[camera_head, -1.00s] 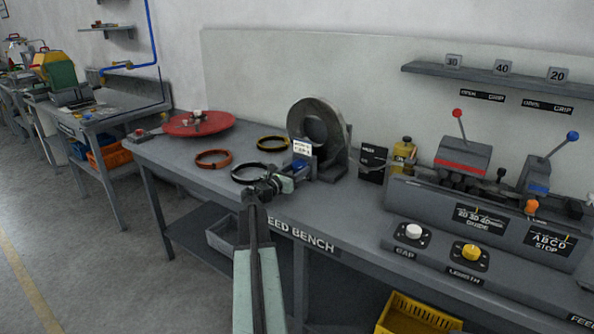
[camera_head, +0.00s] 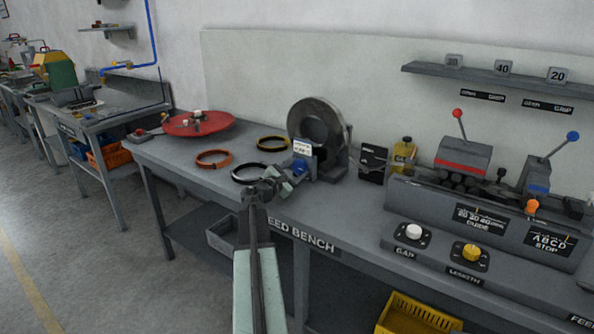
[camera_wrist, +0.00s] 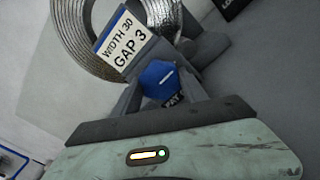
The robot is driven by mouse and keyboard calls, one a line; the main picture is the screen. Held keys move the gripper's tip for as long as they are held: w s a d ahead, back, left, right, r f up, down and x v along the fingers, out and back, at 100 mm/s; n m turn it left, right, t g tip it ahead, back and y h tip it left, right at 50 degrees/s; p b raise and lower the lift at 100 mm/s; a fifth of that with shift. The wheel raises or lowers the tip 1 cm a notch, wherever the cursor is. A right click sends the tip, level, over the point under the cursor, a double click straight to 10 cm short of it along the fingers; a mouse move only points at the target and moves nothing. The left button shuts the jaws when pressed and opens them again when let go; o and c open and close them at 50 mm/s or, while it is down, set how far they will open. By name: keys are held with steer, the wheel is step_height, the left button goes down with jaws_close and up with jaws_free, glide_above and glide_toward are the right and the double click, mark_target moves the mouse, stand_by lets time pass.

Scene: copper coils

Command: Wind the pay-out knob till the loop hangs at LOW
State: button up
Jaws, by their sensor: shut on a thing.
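The blue pay-out knob (camera_wrist: 160,76) carries a white mark and sits below a white card reading WIDTH 30 GAP 3 (camera_wrist: 124,46). In the wrist view my gripper (camera_wrist: 161,92) has a finger on each side of the knob and is shut on it. The head view shows my gripper (camera_head: 288,180) reaching the knob (camera_head: 300,167) from the front left. The grey metal coil (camera_head: 315,115) stands upright in its holder behind the knob. I cannot make out a hanging loop or its height in either view.
A black ring (camera_head: 252,178), an orange ring (camera_head: 213,164) and a yellow ring (camera_head: 272,137) lie on the bench left of the knob. A dark sign (camera_head: 373,164) and a yellow bottle (camera_head: 405,155) stand to the right. A white knob (camera_head: 413,231) and a yellow knob (camera_head: 470,252) are further right.

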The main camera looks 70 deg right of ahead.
steer(key=shift+m, duration=1.2)
steer(key=o, duration=1.4)
steer(key=v, duration=0.8)
